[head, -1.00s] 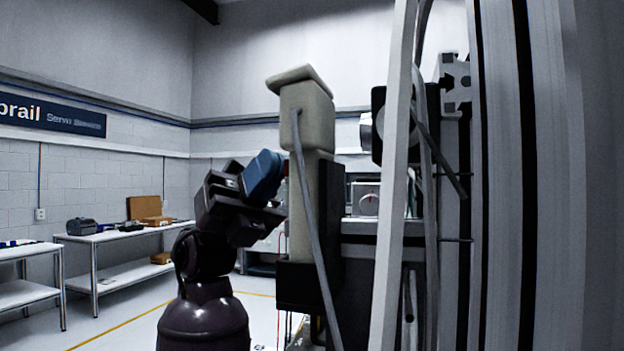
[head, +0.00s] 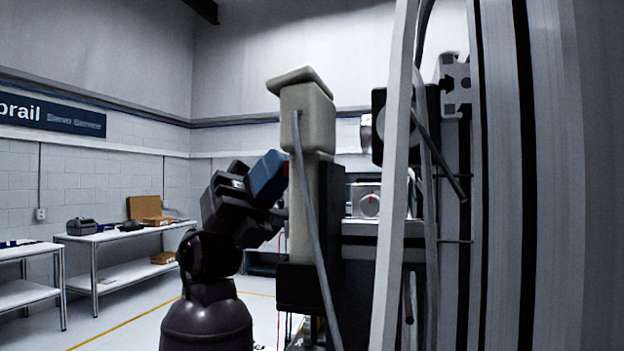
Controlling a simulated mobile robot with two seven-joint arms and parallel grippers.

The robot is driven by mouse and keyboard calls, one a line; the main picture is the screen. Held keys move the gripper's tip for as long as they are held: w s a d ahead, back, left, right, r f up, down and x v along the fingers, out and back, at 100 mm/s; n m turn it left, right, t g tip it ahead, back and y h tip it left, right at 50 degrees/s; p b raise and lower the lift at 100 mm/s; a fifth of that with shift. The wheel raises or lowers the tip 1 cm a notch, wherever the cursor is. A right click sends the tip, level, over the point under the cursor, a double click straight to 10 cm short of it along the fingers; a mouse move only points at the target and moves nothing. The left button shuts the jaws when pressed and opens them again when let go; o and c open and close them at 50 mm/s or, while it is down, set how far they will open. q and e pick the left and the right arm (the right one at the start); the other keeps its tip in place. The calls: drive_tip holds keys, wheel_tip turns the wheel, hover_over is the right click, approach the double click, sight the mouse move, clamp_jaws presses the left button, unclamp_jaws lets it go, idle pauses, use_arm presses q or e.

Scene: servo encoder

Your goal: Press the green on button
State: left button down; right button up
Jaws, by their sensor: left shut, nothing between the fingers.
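My left gripper (head: 272,198), dark with a blue part, is at the left side of a tall beige box (head: 308,112) with a dark lower part. Its fingers are shut and largely hidden by its own body. It looks very close to the box, and I cannot tell whether it touches. A small red spot (head: 286,171) shows at the box's left edge, beside the blue part. No green button shows; the box's left face is turned away from view. My right gripper is not in view.
A grey cable (head: 310,215) hangs down the box's near side. A pale upright post (head: 393,190) and metal profiles fill the right.

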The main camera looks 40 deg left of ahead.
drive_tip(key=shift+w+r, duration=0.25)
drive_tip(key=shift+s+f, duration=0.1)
use_arm(q)
drive_tip(key=shift+d, duration=0.2)
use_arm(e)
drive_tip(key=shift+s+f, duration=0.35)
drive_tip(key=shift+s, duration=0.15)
use_arm(q)
drive_tip(key=shift+a, duration=0.1)
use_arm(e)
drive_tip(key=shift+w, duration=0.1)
use_arm(q)
drive_tip(key=shift+s+a, duration=0.1)
drive_tip(key=shift+a, duration=0.4)
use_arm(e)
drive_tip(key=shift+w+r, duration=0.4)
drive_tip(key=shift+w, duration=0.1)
